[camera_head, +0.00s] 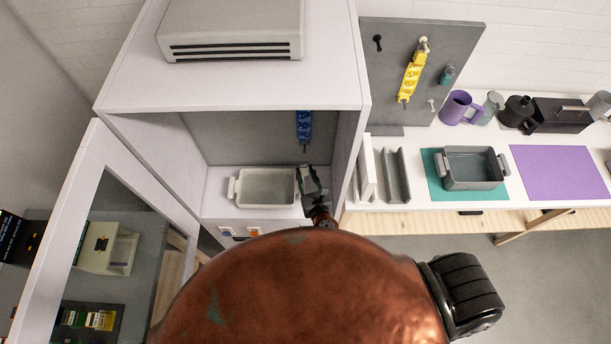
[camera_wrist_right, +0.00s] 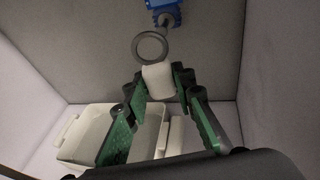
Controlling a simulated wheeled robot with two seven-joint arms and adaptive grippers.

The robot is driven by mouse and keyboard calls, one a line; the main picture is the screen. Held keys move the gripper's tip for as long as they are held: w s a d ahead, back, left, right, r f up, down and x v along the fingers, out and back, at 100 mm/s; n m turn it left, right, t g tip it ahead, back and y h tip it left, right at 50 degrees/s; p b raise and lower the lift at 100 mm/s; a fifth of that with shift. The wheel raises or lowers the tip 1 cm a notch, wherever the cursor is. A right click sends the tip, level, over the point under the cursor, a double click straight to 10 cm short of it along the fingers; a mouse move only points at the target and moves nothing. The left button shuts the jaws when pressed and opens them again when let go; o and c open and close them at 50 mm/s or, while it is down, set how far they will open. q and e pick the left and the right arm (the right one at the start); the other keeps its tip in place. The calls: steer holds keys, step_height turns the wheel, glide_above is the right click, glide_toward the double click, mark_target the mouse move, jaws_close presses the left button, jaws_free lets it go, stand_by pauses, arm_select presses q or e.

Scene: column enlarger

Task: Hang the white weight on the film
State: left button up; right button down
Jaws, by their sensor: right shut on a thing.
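The blue film (camera_head: 304,127) hangs inside the white cabinet in the head view. The blue piece at its lower end (camera_wrist_right: 165,12) shows at the top of the right wrist view, with a small grey hook below it. My right gripper (camera_head: 310,180) is inside the cabinet below the film. In the right wrist view its green and dark fingers (camera_wrist_right: 158,82) are shut on the white weight (camera_wrist_right: 158,76). A dark ring (camera_wrist_right: 150,47) stands above the weight, close to the hook. I cannot tell whether they touch. The weight is not clear in the head view. My left gripper is not in view.
A white tray (camera_head: 266,187) sits on the cabinet floor left of my right gripper; the cabinet walls are close around. An open glass door (camera_head: 80,235) is at left. A yellow strip (camera_head: 411,75) hangs on the grey board (camera_head: 385,105) at right, above a counter with trays.

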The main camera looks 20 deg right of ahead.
mark_target(306, 165)
steer(key=shift+w+d, duration=0.2)
steer(key=shift+w, duration=0.5)
steer(key=shift+w+d+f, duration=0.1)
steer(key=shift+w+d, duration=0.05)
steer(key=shift+w, duration=0.35)
steer(key=shift+w+d, duration=0.15)
steer(key=shift+w, duration=0.35)
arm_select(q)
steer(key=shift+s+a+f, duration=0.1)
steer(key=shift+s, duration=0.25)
arm_select(e)
steer(key=shift+w+d+f, duration=0.15)
steer(key=shift+w+d, duration=0.05)
steer(key=shift+w, duration=0.45)
steer(key=shift+w+d+f, duration=0.15)
steer(key=shift+w+f, duration=0.05)
steer(key=shift+w, duration=0.45)
steer(key=shift+w+d+f, duration=0.15)
steer(key=shift+w+d, duration=0.05)
steer(key=shift+w, duration=0.45)
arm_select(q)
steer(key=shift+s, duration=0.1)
arm_select(e)
steer(key=c, duration=1.5)
jaws_free()
steer(key=shift+c, duration=0.2)
steer(key=shift+s+r, duration=0.1)
steer(key=shift+s, duration=0.35)
